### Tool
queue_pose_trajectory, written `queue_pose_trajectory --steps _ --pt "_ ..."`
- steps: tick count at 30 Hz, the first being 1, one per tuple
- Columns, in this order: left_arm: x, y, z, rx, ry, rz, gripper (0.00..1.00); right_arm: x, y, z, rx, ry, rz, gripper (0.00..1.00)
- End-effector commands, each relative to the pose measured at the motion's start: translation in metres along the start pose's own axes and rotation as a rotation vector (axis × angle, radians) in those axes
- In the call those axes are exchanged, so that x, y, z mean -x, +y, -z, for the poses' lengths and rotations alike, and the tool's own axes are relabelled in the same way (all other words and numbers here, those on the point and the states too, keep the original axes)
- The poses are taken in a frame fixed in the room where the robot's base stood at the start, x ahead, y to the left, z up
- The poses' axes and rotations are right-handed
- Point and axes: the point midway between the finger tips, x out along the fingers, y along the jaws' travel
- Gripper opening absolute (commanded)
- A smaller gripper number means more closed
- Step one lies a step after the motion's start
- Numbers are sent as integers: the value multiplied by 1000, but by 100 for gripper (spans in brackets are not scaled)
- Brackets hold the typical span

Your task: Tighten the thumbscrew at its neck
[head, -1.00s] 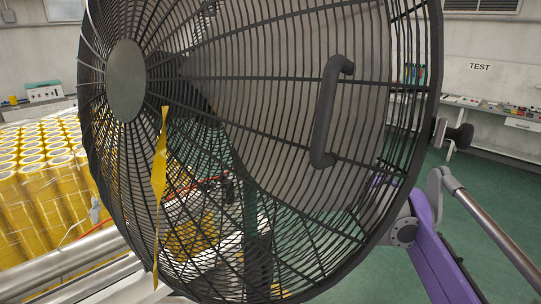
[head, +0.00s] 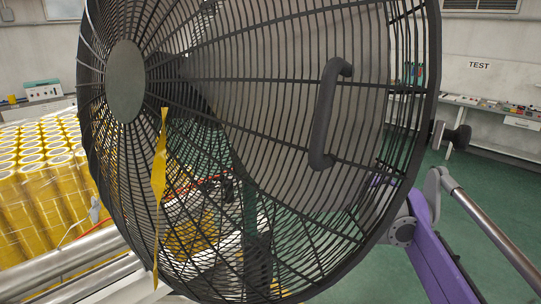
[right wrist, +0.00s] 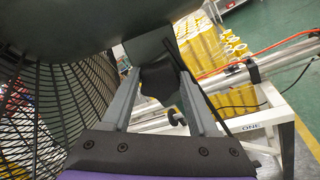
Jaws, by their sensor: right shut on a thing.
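A large black caged fan (head: 290,60) fills the middle of the head view, with a grey round hub plate (head: 125,82) and a handle (head: 325,115) on its cage. In the right wrist view, the dark thumbscrew (right wrist: 160,82) sits between the two grey fingers of my right gripper (right wrist: 159,78), which is shut on it. The dark rounded underside of a fan part (right wrist: 90,25) is just above. In the head view the fan hides the thumbscrew and my right gripper; only my purple right arm shows at the lower right. My left gripper is in neither current view.
A yellow ribbon (head: 158,180) hangs at the cage's front. Many yellow rolls (head: 40,185) stand at the left behind metal rollers (head: 70,260). A black side knob (head: 455,137) juts from the fan's right. Green floor (head: 490,195) is clear at right.

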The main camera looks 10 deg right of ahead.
Motion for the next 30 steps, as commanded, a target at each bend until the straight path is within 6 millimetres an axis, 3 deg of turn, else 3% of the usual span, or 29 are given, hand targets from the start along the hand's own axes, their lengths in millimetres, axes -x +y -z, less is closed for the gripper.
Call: queue_pose_trajectory --steps 15,30 --pt "-6 0 -10 0 -10 0 50 0 -3 1 -465 1 1 4" --pt "-10 0 -14 0 -15 0 50 0 -4 2 -693 0 1 4"
